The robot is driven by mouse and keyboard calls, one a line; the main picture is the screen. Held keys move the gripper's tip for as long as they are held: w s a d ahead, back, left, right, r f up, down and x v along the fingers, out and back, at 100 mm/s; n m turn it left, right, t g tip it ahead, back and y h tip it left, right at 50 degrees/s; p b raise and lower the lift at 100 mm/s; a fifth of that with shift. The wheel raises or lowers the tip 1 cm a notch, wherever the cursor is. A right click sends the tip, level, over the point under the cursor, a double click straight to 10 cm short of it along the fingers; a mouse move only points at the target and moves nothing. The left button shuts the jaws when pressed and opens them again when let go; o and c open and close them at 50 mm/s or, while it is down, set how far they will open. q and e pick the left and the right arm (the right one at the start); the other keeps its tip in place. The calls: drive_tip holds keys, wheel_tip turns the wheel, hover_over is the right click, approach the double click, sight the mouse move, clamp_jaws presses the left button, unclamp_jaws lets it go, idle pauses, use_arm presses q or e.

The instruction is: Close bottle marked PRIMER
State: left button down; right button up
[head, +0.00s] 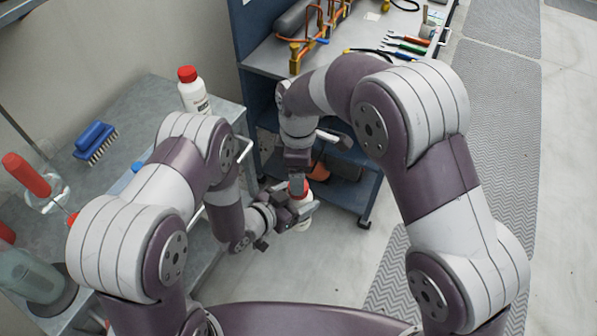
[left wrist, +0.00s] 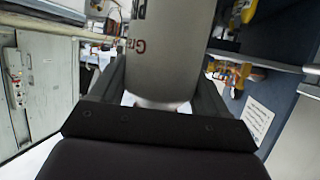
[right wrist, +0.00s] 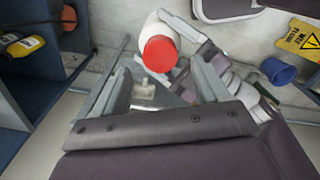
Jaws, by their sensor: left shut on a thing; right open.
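A white bottle (head: 306,223) with a red cap (head: 299,187) is held in the air between my arms. My left gripper (head: 287,214) is shut on its body; the left wrist view shows the white body (left wrist: 165,50) between the fingers, with partly cut-off red lettering. The word PRIMER is not readable. In the right wrist view the red cap (right wrist: 160,53) sits on the bottle's end, ahead of my open right gripper (right wrist: 165,80), roughly between the fingertips. I cannot tell whether they touch it or how tightly it sits.
A second white bottle (head: 194,92) with a red cap stands on the grey bench at left, near a blue brush (head: 95,141). A blue tool cart (head: 262,70) stands close behind the grippers. A yellow sign (right wrist: 300,42) and blue bin (right wrist: 278,70) are on the floor.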

drive_tip(key=shift+c, duration=0.4)
drive_tip(key=shift+w+r, duration=0.1)
drive_tip(key=shift+r, duration=0.15)
drive_tip(key=shift+w+a+r+n, duration=0.15)
drive_tip(key=shift+r+n, duration=0.45)
drive_tip(key=shift+n, duration=0.3)
drive_tip(key=n, duration=0.2)
drive_tip(key=shift+r+n, duration=0.3)
drive_tip(key=shift+r, duration=0.1)
drive_tip(key=n, duration=0.2)
drive_tip(key=r+n, duration=0.1)
drive_tip(key=n, duration=0.2)
drive_tip(key=shift+n, duration=0.3)
drive_tip(key=n, duration=0.3)
drive_tip(key=shift+s+n, duration=0.25)
drive_tip(key=shift+n, duration=0.05)
hover_over(298, 205)
drive_tip(key=w, duration=0.3)
drive_tip(key=shift+f, duration=4.05)
